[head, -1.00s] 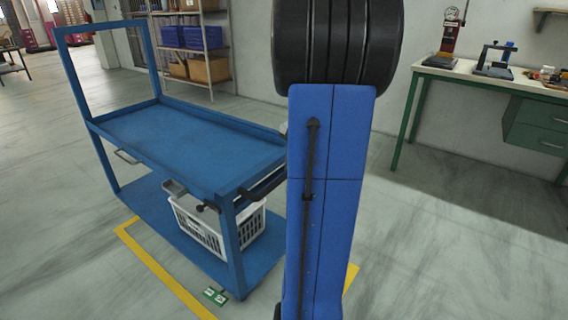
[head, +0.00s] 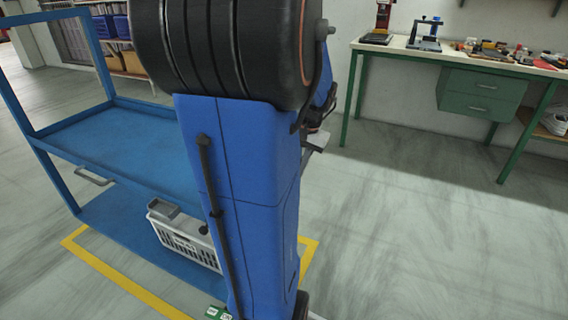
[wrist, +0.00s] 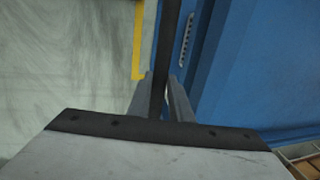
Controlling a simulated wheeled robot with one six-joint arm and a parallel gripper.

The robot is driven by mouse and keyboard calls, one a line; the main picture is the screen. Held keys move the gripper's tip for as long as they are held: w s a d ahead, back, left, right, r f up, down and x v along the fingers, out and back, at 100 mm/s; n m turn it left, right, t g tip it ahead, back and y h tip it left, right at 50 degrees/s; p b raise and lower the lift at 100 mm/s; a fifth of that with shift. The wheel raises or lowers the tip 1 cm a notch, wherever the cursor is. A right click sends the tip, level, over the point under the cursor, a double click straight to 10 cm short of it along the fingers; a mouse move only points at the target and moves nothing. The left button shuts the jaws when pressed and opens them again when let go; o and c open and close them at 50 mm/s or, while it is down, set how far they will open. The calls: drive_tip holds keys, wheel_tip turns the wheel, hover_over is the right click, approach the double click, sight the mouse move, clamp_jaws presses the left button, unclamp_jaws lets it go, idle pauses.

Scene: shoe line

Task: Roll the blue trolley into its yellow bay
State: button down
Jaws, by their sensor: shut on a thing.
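The blue trolley (head: 120,140) stands at the left in the head view, with a bare top tray, an upright frame at its far left end and a lower deck. It also fills the right of the wrist view (wrist: 260,80). My gripper (wrist: 160,92) is shut on a dark bar (wrist: 168,45), which looks like the trolley's handle. The yellow bay line (head: 125,287) runs on the floor along the trolley's near side, with another piece (head: 306,250) right of my arm. My arm hides the trolley's right end and much of the bay.
A white basket (head: 185,240) sits on the lower deck. A green-legged workbench (head: 400,52) with tools and drawers stands along the back wall at right. Shelving with blue bins (head: 112,25) stands behind the trolley. The floor at right, before the bench, is open.

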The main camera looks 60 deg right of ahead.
drive_tip(key=shift+s+d, duration=0.15)
drive_tip(key=shift+s, duration=0.7)
drive_tip(key=c, duration=1.6)
unclamp_jaws()
drive_tip(key=shift+r, duration=0.1)
drive_tip(key=s+r, duration=0.1)
drive_tip(key=r, duration=0.4)
drive_tip(key=s+r, duration=0.1)
drive_tip(key=r, duration=0.5)
drive_tip(key=s+r, duration=0.1)
drive_tip(key=r, duration=0.5)
drive_tip(key=shift+s+d, duration=0.1)
drive_tip(key=shift+s, duration=0.1)
drive_tip(key=shift+f, duration=0.1)
